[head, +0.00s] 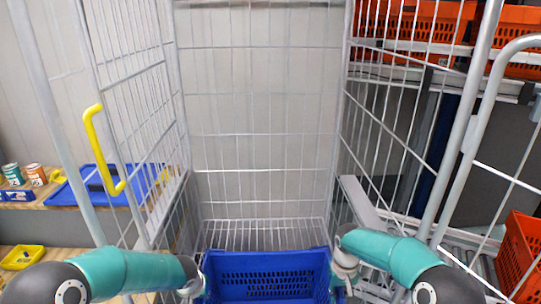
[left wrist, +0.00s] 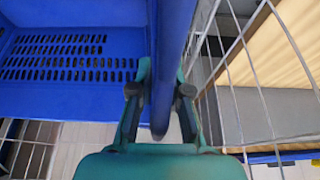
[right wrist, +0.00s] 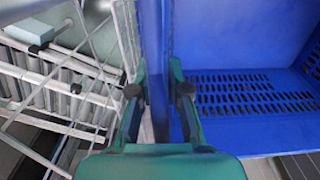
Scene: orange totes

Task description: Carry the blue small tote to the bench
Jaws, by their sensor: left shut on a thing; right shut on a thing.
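The blue small tote (head: 268,272) is at the bottom middle of the head view, between my two arms and inside a wire roll cage. My left gripper (left wrist: 160,92) is shut on one side wall of the tote (left wrist: 70,95). My right gripper (right wrist: 160,92) is shut on the opposite wall of the tote (right wrist: 245,125). The slotted part of the tote that shows looks empty. Its near side is cut off in the head view. A wooden bench (head: 75,195) stands at the left, beyond the cage side.
The wire cage (head: 265,135) stands close around the tote at the back, left and right. A yellow handle (head: 100,150) is on its left side. Cans (head: 14,174) and a blue tray (head: 130,180) are on the bench. Orange totes (head: 425,20) are at the right.

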